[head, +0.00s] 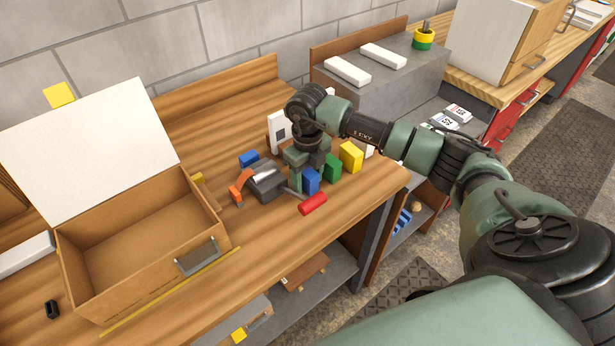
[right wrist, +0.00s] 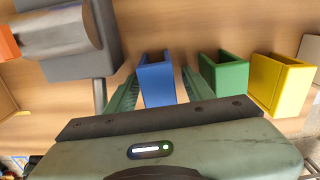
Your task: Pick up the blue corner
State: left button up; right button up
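A blue corner (head: 311,181), a small open-sided block, stands on the wooden bench in a row with a green and a yellow one. My right gripper (head: 307,170) is down over it, partly hiding it in the head view. In the right wrist view the blue corner (right wrist: 158,82) lies between the two green fingers, with a narrow gap seen on each side. The right gripper (right wrist: 157,76) looks open around it. My left gripper is not in view.
A green block (head: 332,168) and a yellow block (head: 351,156) stand close to the right. A grey and orange tool (head: 265,182) lies close to the left. An open cardboard box (head: 150,235) stands at the left.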

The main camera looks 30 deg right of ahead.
grip_shut()
